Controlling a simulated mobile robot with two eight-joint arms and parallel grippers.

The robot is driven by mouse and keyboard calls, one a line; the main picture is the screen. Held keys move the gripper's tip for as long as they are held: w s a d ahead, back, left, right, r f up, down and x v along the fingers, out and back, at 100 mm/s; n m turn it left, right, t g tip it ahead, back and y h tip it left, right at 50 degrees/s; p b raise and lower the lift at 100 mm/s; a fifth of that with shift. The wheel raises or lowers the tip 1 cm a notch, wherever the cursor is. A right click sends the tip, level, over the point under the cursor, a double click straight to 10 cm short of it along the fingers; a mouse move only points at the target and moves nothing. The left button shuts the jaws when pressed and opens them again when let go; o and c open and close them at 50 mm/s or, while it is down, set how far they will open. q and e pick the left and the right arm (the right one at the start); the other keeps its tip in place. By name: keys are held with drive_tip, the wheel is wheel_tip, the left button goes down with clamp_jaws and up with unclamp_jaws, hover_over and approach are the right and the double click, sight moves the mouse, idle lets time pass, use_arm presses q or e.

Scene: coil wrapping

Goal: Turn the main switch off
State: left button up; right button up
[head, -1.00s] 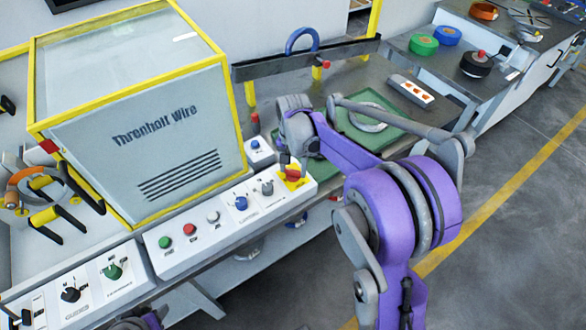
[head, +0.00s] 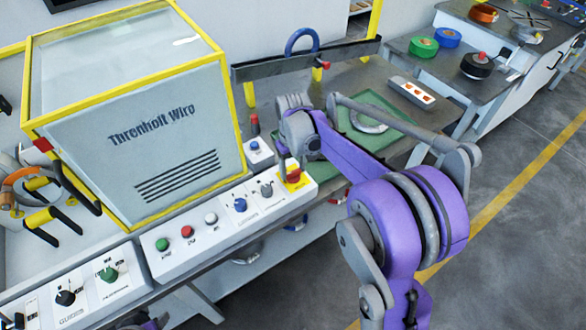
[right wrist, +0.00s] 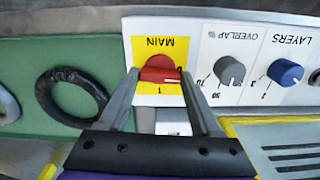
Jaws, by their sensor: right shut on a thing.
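The main switch is a red knob (head: 293,175) on a yellow plate at the right end of the white control panel (head: 222,243). In the right wrist view the red knob (right wrist: 160,71) sits under an upside-down "MAIN" label, with a "1" mark on the near side. My right gripper (right wrist: 160,77) is shut on the knob, one finger on each side. In the head view my right gripper (head: 291,168) reaches the switch from above and partly hides it. The knob's exact pointing is hard to tell. My left gripper is not in view.
A grey overlap knob (right wrist: 229,70) and a blue layers knob (right wrist: 285,71) sit close beside the switch. The yellow-framed wire machine (head: 130,130) stands behind the panel.

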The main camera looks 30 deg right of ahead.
sight(293, 171)
drive_tip(key=shift+n, duration=0.6)
drive_tip(key=o, duration=1.4)
drive_tip(key=shift+r, duration=0.1)
wheel_tip(293, 171, up, 11)
drive_tip(key=shift+f+p, duration=0.15)
drive_tip(key=shift+p, duration=0.15)
